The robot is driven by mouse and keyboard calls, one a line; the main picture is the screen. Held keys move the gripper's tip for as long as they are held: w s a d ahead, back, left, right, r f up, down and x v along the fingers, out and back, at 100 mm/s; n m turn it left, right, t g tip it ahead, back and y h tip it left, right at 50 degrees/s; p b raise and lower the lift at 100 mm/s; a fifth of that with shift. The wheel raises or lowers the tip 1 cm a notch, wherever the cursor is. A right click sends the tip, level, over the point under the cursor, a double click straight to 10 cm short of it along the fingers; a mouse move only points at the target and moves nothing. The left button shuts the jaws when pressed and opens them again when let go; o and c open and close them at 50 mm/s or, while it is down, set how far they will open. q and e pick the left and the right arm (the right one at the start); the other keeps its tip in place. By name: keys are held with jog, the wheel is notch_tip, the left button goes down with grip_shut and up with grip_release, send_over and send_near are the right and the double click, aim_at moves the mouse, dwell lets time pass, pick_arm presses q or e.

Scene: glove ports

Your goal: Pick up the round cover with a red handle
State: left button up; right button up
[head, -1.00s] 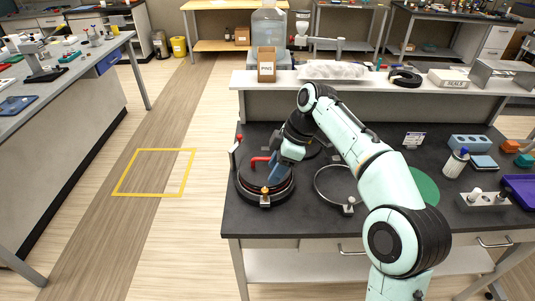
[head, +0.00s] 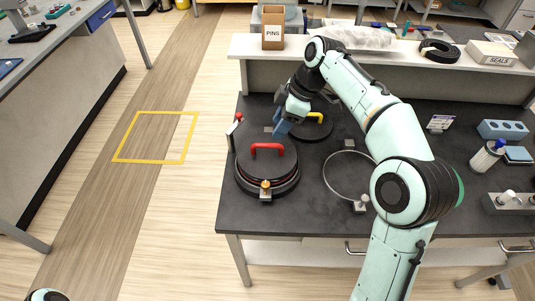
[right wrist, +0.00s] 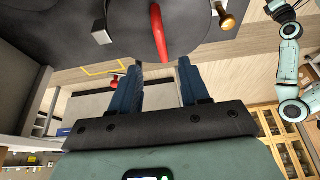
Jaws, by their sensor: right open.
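The round dark cover (head: 281,169) with a red handle (head: 267,149) sits on a round base at the left end of the dark bench. My right gripper (head: 282,128) is just behind and right of the handle, with its blue fingers apart and empty. In the right wrist view the red handle (right wrist: 158,35) lies beyond the fingertips, between their lines, and is not gripped. The cover (right wrist: 195,25) fills the top of that view.
A second round cover with a yellow handle (head: 315,115) stands behind right, close to my right gripper. An empty metal ring (head: 328,182) lies right of the red-handled cover. Clamps with a red-tipped lever (head: 238,117) and an orange knob (head: 265,184) stand at the cover's rim.

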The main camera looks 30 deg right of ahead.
aim_at(267, 145)
jog(key=x, duration=0.4)
jog(key=shift+f+b, duration=0.2)
jog(key=shift+b, duration=0.1)
jog(key=x, duration=0.5)
jog(key=shift+s+a+f+b, duration=0.1)
jog(key=shift+b, duration=0.2)
grip_shut()
